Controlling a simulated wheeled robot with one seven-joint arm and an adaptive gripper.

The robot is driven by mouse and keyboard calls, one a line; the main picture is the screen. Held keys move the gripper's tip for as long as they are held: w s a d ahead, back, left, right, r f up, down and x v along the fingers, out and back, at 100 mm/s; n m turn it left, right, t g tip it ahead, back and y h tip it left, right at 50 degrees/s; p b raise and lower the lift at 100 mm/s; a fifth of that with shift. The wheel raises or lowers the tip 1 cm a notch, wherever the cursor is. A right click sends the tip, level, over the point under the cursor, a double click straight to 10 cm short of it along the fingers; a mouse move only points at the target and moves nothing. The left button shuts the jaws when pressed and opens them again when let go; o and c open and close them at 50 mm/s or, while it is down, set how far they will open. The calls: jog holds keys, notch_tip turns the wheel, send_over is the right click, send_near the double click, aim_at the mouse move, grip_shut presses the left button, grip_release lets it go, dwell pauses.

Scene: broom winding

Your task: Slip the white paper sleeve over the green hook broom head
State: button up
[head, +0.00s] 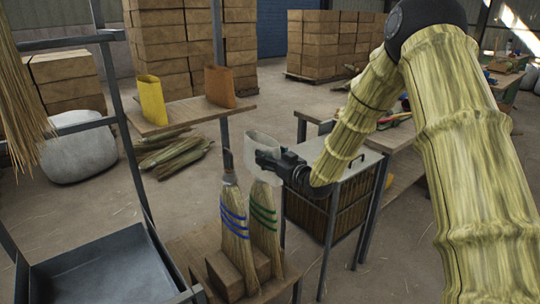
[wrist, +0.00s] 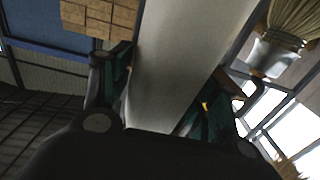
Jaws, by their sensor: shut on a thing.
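The white paper sleeve (head: 263,149) is in my gripper (head: 271,161), above the wooden stand. In the wrist view the sleeve (wrist: 190,55) runs between the two fingers (wrist: 165,92), which are shut on it. The green hook broom head (head: 264,218), with green bands, stands upright on the stand directly below the sleeve. The sleeve's lower edge is close to the broom's narrow top. I cannot tell whether the top is inside the sleeve or behind it. My gripper is to the right of the sleeve.
A blue-banded broom head (head: 234,220) stands close left of the green one. A yellow sleeve (head: 151,99) and an orange sleeve (head: 220,87) stand on a shelf behind. A metal rack with a dark tray (head: 105,272) is at left. A table (head: 346,158) stands at right.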

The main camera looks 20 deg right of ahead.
jog(key=b, duration=0.2)
send_over(270, 198)
jog(key=shift+f, duration=2.55)
jog(key=shift+f+b, duration=0.15)
jog(key=shift+b, duration=0.15)
jog(key=shift+f+b, duration=3.2)
jog(key=shift+f, duration=3.15)
jog(key=shift+f, duration=0.1)
jog(key=shift+f+b, duration=2.7)
jog(key=shift+f, duration=2.6)
